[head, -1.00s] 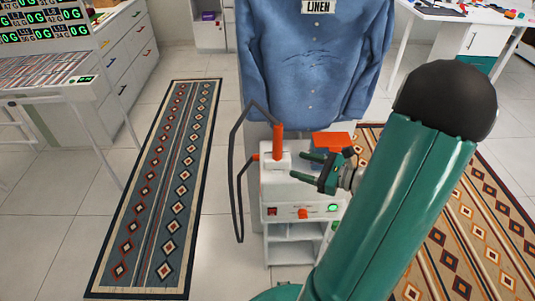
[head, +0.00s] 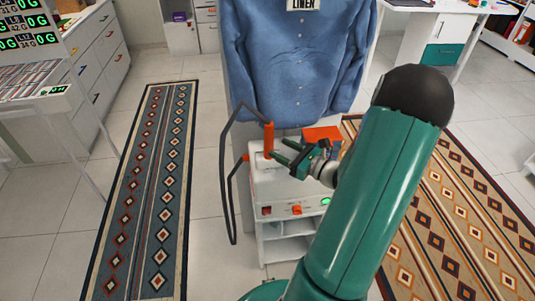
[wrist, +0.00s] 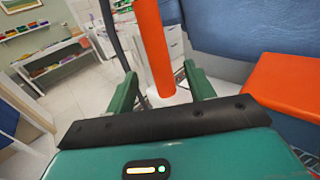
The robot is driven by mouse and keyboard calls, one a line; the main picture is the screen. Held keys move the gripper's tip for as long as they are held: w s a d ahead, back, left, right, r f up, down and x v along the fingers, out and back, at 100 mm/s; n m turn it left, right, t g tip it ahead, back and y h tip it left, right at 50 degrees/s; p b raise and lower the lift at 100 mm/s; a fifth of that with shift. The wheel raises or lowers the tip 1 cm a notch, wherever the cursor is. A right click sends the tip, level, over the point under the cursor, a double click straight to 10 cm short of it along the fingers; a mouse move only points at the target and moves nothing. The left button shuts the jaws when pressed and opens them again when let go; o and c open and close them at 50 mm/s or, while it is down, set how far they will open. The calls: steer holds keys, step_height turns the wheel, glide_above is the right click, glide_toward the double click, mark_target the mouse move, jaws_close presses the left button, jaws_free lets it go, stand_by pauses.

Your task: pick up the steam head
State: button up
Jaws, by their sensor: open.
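The steam head (head: 268,137), an upright orange cylinder, stands on top of the white steamer unit (head: 274,185), with a dark hose beside it. My gripper (head: 277,148) is open, just right of the steam head and pointing at it. In the wrist view, the orange steam head (wrist: 154,45) rises between the two green fingers of my gripper (wrist: 160,75), with space on both sides. Its lower end meets a white base. I cannot tell how deep it sits between the fingers.
A blue shirt (head: 297,60) with a LINEN label hangs directly behind the unit. An orange box-like piece (head: 321,134) is right of the steam head. The dark hose (head: 228,170) loops out on the left. Patterned rugs (head: 150,190) lie on the floor either side.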

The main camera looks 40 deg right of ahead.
mark_target(268, 142)
steer(key=w, duration=0.3)
steer(key=w+a, duration=0.1)
steer(key=w, duration=0.2)
steer(key=shift+a, duration=0.1)
steer(key=shift+s, duration=0.15)
steer(key=shift+c, duration=0.2)
jaws_close()
